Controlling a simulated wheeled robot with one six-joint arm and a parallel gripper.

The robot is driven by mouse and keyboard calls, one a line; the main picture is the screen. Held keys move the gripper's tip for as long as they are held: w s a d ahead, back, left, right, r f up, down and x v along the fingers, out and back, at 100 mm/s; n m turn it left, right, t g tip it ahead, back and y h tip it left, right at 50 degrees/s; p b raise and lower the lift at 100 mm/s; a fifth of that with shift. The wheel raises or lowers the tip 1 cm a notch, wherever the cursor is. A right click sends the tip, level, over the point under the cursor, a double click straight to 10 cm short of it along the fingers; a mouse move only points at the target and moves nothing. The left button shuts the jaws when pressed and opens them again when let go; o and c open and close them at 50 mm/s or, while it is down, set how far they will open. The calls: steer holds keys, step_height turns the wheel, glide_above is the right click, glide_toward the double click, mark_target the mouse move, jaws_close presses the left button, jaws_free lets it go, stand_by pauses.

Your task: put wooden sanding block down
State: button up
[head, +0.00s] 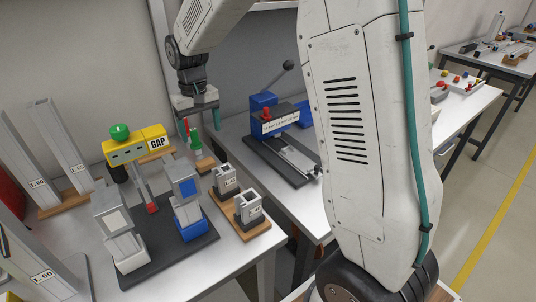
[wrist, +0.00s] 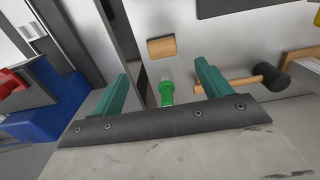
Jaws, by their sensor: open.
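My gripper (head: 201,124) is open, its teal fingers apart, above the back of the near bench; it also shows in the wrist view (wrist: 163,84). A small tan wooden block (wrist: 161,47), which looks like the sanding block, lies on the grey surface beyond the fingertips in the wrist view. It is clear of both fingers. In the head view a tan wooden piece (head: 205,163) shows below my gripper; I cannot tell for sure that it is the same block. Nothing is seen held between the fingers.
A mallet (wrist: 240,81) lies beside the right finger in the wrist view. A blue press (head: 268,117) stands to the right. A yellow GAP fixture (head: 138,146) and several metal blocks fill the near bench.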

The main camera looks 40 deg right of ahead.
steer(key=s+d+r, duration=0.1)
steer(key=s+r, duration=0.6)
steer(key=s, duration=0.3)
steer(key=s+d+r+t, duration=0.1)
steer(key=s+d, duration=0.1)
steer(key=s, duration=2.3)
steer(key=shift+r, duration=0.35)
steer(key=shift+o, duration=0.5)
